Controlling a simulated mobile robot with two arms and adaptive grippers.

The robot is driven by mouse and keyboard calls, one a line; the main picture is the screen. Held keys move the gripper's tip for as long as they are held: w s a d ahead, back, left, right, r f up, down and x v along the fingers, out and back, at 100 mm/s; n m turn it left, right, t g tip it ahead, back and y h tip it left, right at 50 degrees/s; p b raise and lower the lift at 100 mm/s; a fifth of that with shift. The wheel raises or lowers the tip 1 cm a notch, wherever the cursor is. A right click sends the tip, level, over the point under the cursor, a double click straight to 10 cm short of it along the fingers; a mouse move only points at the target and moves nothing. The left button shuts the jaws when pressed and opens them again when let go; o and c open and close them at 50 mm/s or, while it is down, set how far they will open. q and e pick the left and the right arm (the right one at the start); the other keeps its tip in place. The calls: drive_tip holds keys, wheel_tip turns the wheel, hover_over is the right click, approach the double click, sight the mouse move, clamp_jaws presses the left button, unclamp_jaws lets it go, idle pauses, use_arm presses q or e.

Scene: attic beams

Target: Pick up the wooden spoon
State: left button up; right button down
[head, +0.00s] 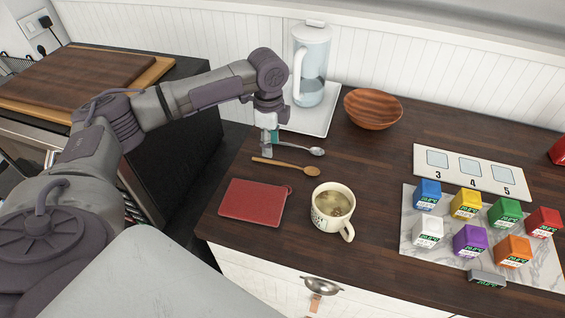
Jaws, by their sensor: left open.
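The wooden spoon (286,166) lies flat on the dark wood counter, its bowl end to the right and its handle to the left. My left gripper (268,153) points down from the left arm, just above and behind the handle end of the wooden spoon. It is open and appears empty; the fingertips are small in the picture, and whether they touch anything is hard to tell. A metal spoon (314,151) lies just behind the wooden one, partly hidden by the gripper. My right gripper is not in view.
Behind stand a pitcher (311,65) on a white tray (318,122) and a wooden bowl (373,109). Several coloured blocks sit on a marble board (410,222) at right.

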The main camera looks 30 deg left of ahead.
sight(269, 160)
use_arm(q)
drive_tip(key=shift+s+f+p, duration=0.25)
drive_tip(key=shift+f+p, duration=0.2)
drive_tip(key=shift+f, duration=0.25)
wheel_tip(269, 160, down, 3)
drive_tip(key=shift+s+a+f+p, duration=0.1)
drive_tip(key=shift+a+f+p, duration=0.1)
drive_tip(key=shift+p, duration=0.2)
drive_tip(key=shift+f, duration=0.2)
drive_tip(key=shift+d, duration=0.1)
drive_tip(key=c, duration=0.7)
clamp_jaws()
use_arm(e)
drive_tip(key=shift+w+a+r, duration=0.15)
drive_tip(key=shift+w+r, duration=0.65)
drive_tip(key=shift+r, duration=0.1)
